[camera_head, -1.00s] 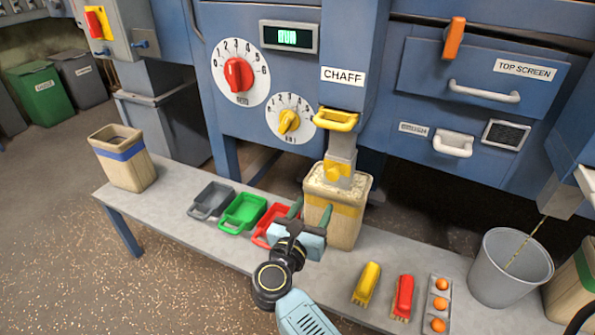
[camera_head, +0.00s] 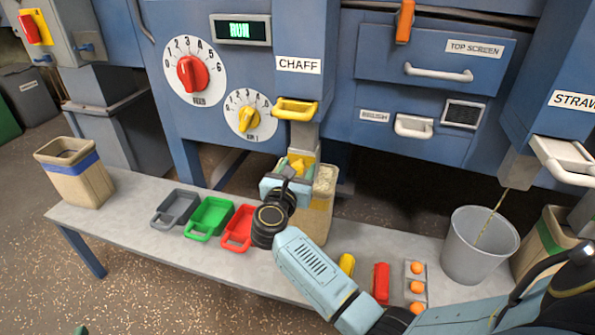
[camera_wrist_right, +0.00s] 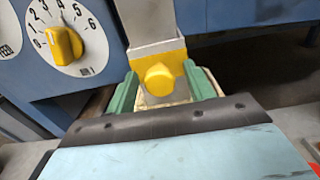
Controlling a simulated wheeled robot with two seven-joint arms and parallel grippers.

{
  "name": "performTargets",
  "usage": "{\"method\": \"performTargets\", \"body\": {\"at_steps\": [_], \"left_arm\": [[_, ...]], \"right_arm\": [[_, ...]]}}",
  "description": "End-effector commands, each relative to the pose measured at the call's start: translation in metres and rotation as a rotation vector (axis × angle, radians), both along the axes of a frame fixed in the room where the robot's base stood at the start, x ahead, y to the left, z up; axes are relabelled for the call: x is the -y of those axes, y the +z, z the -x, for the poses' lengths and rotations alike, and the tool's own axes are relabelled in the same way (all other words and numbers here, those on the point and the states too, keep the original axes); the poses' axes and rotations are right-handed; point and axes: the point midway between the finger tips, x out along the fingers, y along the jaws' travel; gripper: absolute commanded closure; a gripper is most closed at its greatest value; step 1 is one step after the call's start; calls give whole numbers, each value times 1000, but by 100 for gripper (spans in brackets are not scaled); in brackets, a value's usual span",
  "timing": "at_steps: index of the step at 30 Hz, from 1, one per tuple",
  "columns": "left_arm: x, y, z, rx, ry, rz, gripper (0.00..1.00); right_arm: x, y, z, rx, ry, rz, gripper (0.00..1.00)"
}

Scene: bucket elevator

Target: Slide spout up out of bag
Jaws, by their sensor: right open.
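The chaff spout (camera_head: 304,140) is a grey metal chute with a yellow lower part and a round yellow knob, which shows in the wrist view (camera_wrist_right: 160,78). Its lower end is at the mouth of the beige bag (camera_head: 318,215), which stands on the bench, partly hidden by my right arm. My right gripper (camera_head: 297,172) is at the front of the spout. In the right wrist view its green fingers (camera_wrist_right: 163,88) are open, one each side of the knob; I cannot tell if they touch it. A green sliver at the bottom left edge may be my left gripper's tip.
A yellow handle (camera_head: 296,109) sits above the spout under the CHAFF label. Grey, green (camera_head: 209,218) and red scoops lie left of the bag. Yellow and red brushes, a tray of orange balls (camera_head: 416,287) and a grey bucket (camera_head: 478,245) are to the right.

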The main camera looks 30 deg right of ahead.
Motion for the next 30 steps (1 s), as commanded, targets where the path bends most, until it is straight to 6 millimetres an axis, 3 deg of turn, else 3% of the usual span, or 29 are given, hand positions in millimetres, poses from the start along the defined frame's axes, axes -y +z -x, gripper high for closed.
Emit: {"method": "performTargets", "body": {"at_steps": [11, 23, 30], "left_arm": [[1, 5, -1, 29, -2, 9, 62], [1, 5, -1, 28, -2, 7, 62], [1, 3, -1, 12, -1, 3, 62]], "right_arm": [[4, 0, -3, 0, -1, 1, 47], [3, 0, -2, -1, -1, 1, 100], [3, 2, -2, -1, -1, 1, 100]]}}
